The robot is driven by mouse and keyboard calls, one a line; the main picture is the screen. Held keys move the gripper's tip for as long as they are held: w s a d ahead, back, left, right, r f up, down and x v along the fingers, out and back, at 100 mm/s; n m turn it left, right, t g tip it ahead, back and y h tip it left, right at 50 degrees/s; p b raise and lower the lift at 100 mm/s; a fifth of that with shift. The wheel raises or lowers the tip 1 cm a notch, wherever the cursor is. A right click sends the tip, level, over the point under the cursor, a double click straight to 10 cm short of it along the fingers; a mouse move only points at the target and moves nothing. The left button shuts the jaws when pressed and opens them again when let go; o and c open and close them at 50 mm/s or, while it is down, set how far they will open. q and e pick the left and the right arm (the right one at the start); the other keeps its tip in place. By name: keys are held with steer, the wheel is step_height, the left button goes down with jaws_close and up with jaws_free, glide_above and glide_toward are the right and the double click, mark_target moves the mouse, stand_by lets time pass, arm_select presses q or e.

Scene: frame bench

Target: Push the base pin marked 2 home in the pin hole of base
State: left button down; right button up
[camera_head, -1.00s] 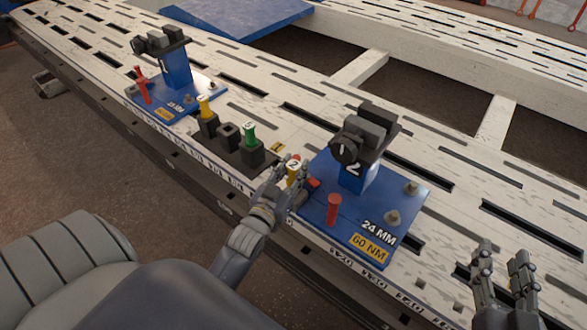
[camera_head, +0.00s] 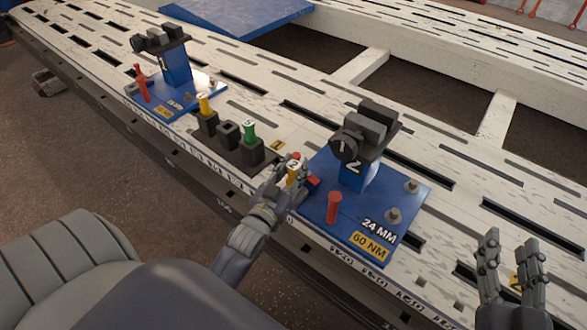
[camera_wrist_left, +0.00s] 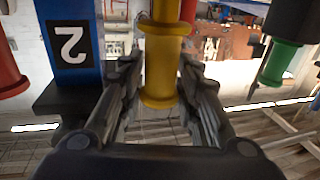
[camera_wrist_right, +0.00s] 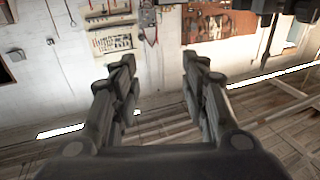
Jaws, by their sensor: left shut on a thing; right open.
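The left wrist view shows the yellow pin (camera_wrist_left: 160,68) between the fingers of my left gripper (camera_wrist_left: 158,90). The pin's lower end and the pin hole are hidden in the head view. My right gripper (camera_head: 512,268) is open and empty at the right.
A black holder (camera_head: 228,138) holds a yellow pin (camera_head: 204,104) and a green pin (camera_head: 249,132), with an empty socket between. Another blue base (camera_head: 183,101) with a red pin stands further left. The slotted bench has clear surface behind the holder.

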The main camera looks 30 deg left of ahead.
mark_target(292, 182)
steer(key=shift+r, duration=0.1)
arm_select(q)
steer(key=shift+f+b, duration=0.3)
steer(key=shift+f, duration=0.1)
arm_select(e)
steer(key=shift+a+r+t, duration=0.15)
steer(key=shift+r+t, duration=0.65)
steer(key=shift+r, duration=0.4)
steer(key=shift+s+r, duration=0.1)
arm_select(q)
steer(key=shift+f, duration=0.5)
steer(key=shift+f+b, duration=0.8)
steer(key=shift+f, duration=0.05)
steer(key=c, duration=1.1)
jaws_free()
arm_select(e)
step_height(292, 182, up, 7)
steer(key=s+t+y, duration=0.2)
steer(key=t, duration=0.2)
steer(key=shift+s, duration=0.3)
arm_select(q)
steer(key=shift+f, duration=0.1)
arm_select(e)
steer(key=shift+a, duration=0.1)
arm_select(q)
steer(key=shift+s, duration=0.1)
arm_select(e)
steer(key=shift+r, duration=0.1)
